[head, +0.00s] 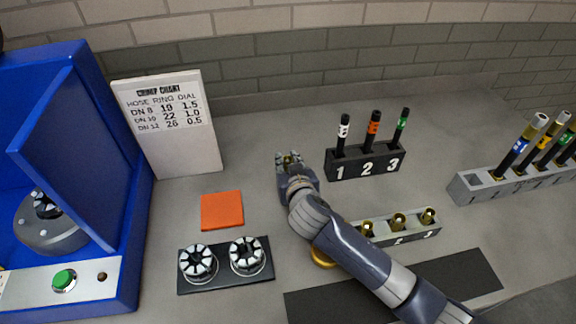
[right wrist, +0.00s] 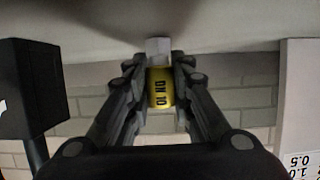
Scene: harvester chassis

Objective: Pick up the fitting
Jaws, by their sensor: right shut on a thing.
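My right gripper (head: 288,160) reaches in over the middle of the bench. It is shut on a yellow-banded piece (right wrist: 160,88) marked DN 10, with a pale end above the band in the right wrist view. I cannot tell whether this piece is the fitting. Several brass fittings (head: 398,221) stand in a grey numbered holder to the right of my forearm, which covers part of that holder. A gold round thing (head: 322,259) is partly hidden under the arm. My left gripper is not in view.
A black 1-2-3 block (head: 365,164) with three dark tools stands right of the gripper. Black plate with two dies (head: 225,266), orange pad (head: 222,211), crimp chart (head: 166,122), and blue machine (head: 75,180) are left. A hose rack (head: 470,189) stands far right.

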